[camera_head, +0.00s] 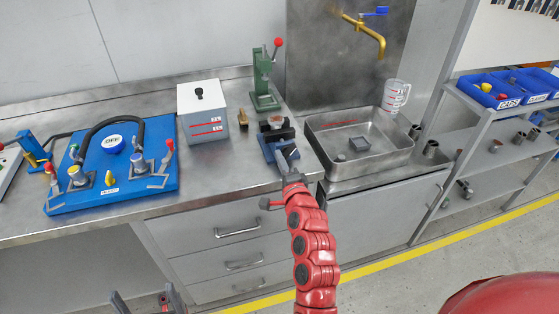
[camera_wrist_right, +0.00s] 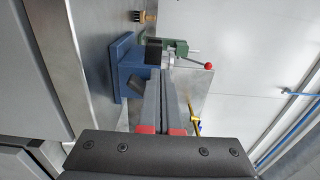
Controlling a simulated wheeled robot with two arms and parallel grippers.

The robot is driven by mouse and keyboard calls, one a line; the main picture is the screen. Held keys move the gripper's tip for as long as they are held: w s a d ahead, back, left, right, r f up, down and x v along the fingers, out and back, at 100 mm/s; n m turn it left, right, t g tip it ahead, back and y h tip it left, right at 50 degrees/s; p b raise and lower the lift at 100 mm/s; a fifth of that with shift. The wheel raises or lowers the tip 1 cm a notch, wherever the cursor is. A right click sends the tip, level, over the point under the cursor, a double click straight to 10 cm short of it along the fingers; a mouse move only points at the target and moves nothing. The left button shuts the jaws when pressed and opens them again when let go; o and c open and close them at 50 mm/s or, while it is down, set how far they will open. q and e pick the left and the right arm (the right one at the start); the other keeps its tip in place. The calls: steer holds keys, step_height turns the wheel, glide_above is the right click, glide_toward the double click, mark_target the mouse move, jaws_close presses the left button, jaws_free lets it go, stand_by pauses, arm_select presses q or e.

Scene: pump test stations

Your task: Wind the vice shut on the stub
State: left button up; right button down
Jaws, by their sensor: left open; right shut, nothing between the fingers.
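The blue bench vice (camera_head: 270,152) stands near the front edge of the steel bench, with dark jaws on top. A short brownish round piece, possibly the stub (camera_head: 277,121), shows at the jaws; I cannot tell whether they grip it. My right gripper (camera_head: 286,158) is shut and empty, its fingers at the front of the vice. In the right wrist view the shut fingers (camera_wrist_right: 163,78) point at the vice (camera_wrist_right: 124,65); contact is unclear and the handle cannot be made out. My left gripper (camera_head: 145,300) is open and empty, low in front of the bench.
A green press (camera_head: 263,85) with a red knob stands behind the vice. A white box (camera_head: 204,112) and small brush (camera_head: 243,119) are to its left, beyond them a blue pump board (camera_head: 120,180). A steel sink tray (camera_head: 318,125) lies to the right.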

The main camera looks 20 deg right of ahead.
stand_by(0.4)
steer(key=shift+a+r+p, duration=0.25)
steer(key=shift+a+p, duration=0.1)
steer(key=shift+a, duration=0.05)
steer(key=s, duration=0.6)
steer(key=shift+d, duration=0.15)
steer(key=shift+f, duration=0.1)
step_height(320, 180, down, 6)
steer(key=s+d+n+p, duration=0.1)
steer(key=n, duration=0.5)
steer(key=shift+w+b, duration=0.7)
steer(key=shift+w, duration=2.85)
